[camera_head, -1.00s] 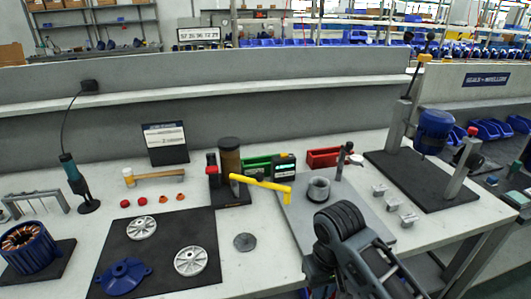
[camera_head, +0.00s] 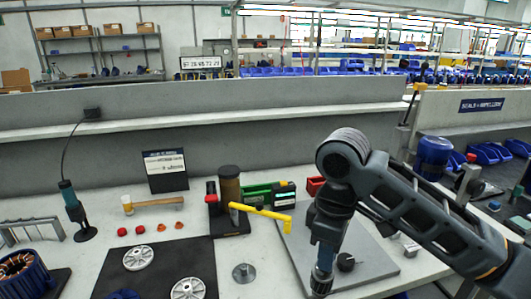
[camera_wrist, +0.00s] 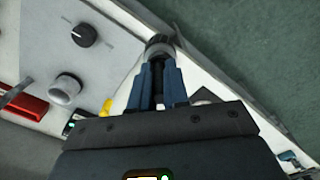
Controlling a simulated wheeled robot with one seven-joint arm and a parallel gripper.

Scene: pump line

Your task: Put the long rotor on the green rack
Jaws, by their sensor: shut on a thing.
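My gripper (camera_head: 321,284) points down at the front of the bench, right of centre in the head view. In the wrist view my gripper (camera_wrist: 157,82) has its two blue fingers closed around a dark shaft with a grey, round end, which I take to be the long rotor (camera_wrist: 160,44). Most of it is hidden by the fingers, so its full length does not show. I cannot make out a green rack for certain. A green box-like thing (camera_head: 257,194) stands at the back of the bench, partly behind a dark cylinder and a yellow tool.
A grey plate (camera_head: 372,267) with a black knob (camera_head: 346,262) lies beside my gripper; the wrist view also shows a grey cup (camera_wrist: 67,88) and a red bin (camera_wrist: 25,103). A black mat (camera_head: 200,255) holds pale wheels. A grey disc (camera_head: 244,272) lies between.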

